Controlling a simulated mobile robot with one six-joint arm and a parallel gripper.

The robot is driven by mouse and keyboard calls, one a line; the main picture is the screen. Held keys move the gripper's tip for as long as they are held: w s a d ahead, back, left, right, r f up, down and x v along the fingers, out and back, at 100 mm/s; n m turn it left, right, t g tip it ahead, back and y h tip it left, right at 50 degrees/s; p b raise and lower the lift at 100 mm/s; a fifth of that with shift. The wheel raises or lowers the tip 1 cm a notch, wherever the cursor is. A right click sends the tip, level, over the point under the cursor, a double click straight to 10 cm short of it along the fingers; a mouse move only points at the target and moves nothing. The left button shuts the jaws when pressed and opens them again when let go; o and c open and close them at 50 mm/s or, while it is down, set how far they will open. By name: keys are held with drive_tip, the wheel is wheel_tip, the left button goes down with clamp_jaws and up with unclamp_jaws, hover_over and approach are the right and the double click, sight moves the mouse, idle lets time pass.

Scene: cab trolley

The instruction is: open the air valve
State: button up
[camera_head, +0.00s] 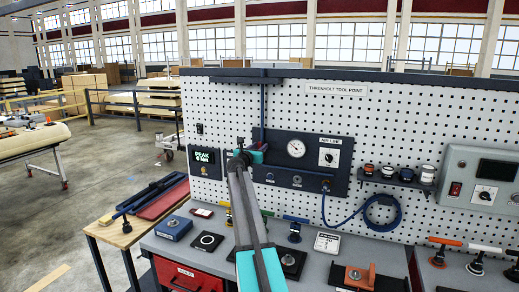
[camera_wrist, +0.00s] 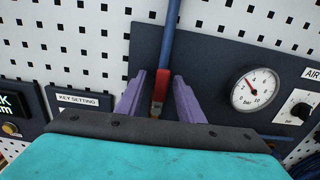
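The air valve shows in the wrist view as a small red lever (camera_wrist: 161,80) with a brass-coloured lower part, at the foot of a blue vertical pipe (camera_wrist: 171,40). My gripper (camera_wrist: 163,92) has its two purple fingers on either side of the lever, with narrow gaps visible. It looks open; contact is not clear. In the head view my gripper (camera_head: 243,154) is at the left part of the dark air panel (camera_head: 275,181), and my arm hides much of that area. The pressure gauge (camera_wrist: 255,90) is right of the lever, its needle pointing up-left.
An AIR LINE knob (camera_head: 329,157) sits right of the gauge on the panel. A blue coiled hose (camera_head: 382,212) hangs on the white pegboard (camera_head: 340,110). The bench below (camera_head: 205,250) carries several tools and fixtures. A KEY SETTING plate (camera_wrist: 78,99) is left of my fingers.

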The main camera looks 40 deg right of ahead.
drive_tip(key=b+v, duration=0.4)
drive_tip(key=v, duration=0.9)
drive_tip(key=shift+s+a+f, duration=0.1)
drive_tip(key=shift+a, duration=0.05)
idle(0.5)
